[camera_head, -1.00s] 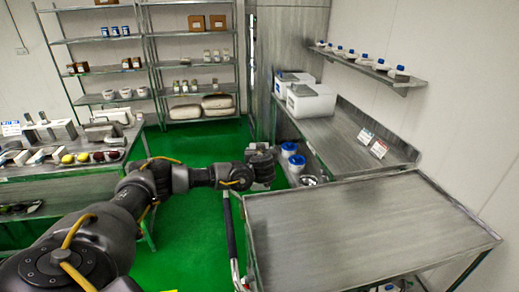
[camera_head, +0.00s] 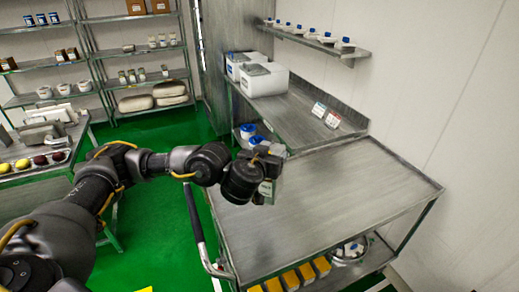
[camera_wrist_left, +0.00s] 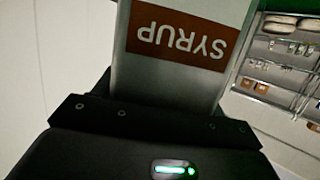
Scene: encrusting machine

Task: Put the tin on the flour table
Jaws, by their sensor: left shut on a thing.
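The tin is a pale box-like container with a brown label reading SYRUP (camera_wrist_left: 180,40), upside down in the left wrist view. My left gripper (camera_wrist_left: 150,105) is shut on it. In the head view my left gripper (camera_head: 268,165) holds the tin (camera_head: 267,191) above the left part of a bare metal table top (camera_head: 340,195); any gap beneath it is hard to judge. Behind it is a metal worktop (camera_head: 295,115) with white bins and two small label cards. No readable sign shows which surface is the flour table. My right gripper is not in view.
White lidded bins (camera_head: 264,79) stand on the back worktop. Blue-lidded tubs (camera_head: 248,131) sit low beside it. A black handle bar (camera_head: 194,213) is left of the front table. Yellow boxes (camera_head: 305,273) and a metal bowl (camera_head: 350,250) are below. The front table top is clear.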

